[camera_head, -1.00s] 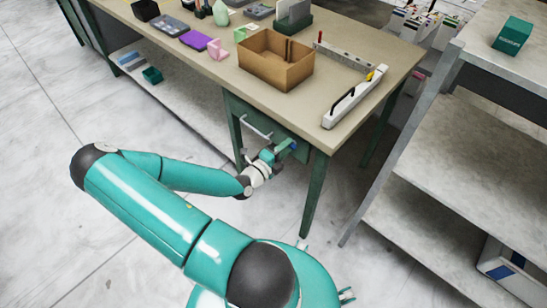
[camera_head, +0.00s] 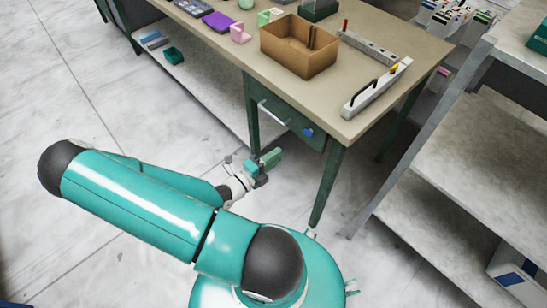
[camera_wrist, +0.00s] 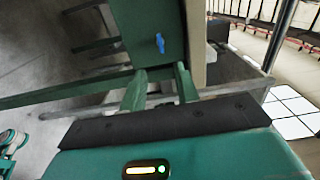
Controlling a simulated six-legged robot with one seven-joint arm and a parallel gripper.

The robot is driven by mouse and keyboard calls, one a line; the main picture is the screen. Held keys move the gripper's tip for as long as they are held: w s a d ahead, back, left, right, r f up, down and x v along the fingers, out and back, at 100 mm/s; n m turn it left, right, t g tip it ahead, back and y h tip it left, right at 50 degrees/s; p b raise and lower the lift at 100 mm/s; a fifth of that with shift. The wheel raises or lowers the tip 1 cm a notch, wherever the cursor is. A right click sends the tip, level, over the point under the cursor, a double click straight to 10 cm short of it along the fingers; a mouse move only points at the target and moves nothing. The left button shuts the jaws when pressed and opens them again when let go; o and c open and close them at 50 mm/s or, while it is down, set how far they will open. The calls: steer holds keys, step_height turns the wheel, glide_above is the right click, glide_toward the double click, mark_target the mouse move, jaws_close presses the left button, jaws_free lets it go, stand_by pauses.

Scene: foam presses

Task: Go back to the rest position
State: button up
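My gripper (camera_head: 272,157) is low in front of the workbench, apart from its green drawer unit (camera_head: 288,118). In the wrist view my gripper (camera_wrist: 160,86) shows two green fingers with a gap between them and nothing held. My teal arm is folded, with its elbow out to the left in the head view. A small blue item (camera_head: 307,132) is at the drawer front; it also shows in the wrist view (camera_wrist: 160,43), beyond the fingertips. I cannot tell exactly what it is.
The workbench top (camera_head: 345,80) bears a cardboard box (camera_head: 300,48), a white tool with a black handle (camera_head: 376,90) and a purple item (camera_head: 219,21). A grey shelf (camera_head: 440,165) stands at right. Bare floor (camera_head: 100,110) lies at left.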

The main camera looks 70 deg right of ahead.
stand_by(0.4)
steer(key=w+a+r+m+t+y, duration=0.1)
steer(key=w+a+r+m+y, duration=0.45)
steer(key=a+m, duration=0.45)
steer(key=w+a+r+m+t+y, duration=0.2)
steer(key=w+a+r+m+y, duration=0.35)
steer(key=a+m, duration=0.4)
steer(key=a+r+m+t+y, duration=0.2)
steer(key=a+r+m+t, duration=0.2)
steer(key=r, duration=0.7)
steer(key=w+a+r+m+t+y, duration=0.1)
steer(key=a+r+m+t+y, duration=0.2)
steer(key=a+r+m+t, duration=0.2)
steer(key=a+r+m, duration=0.3)
steer(key=a+r, duration=0.2)
steer(key=r, duration=0.1)
steer(key=shift+w+a+t+y, duration=0.25)
steer(key=shift+a+t+y, duration=0.05)
steer(key=shift+a, duration=0.05)
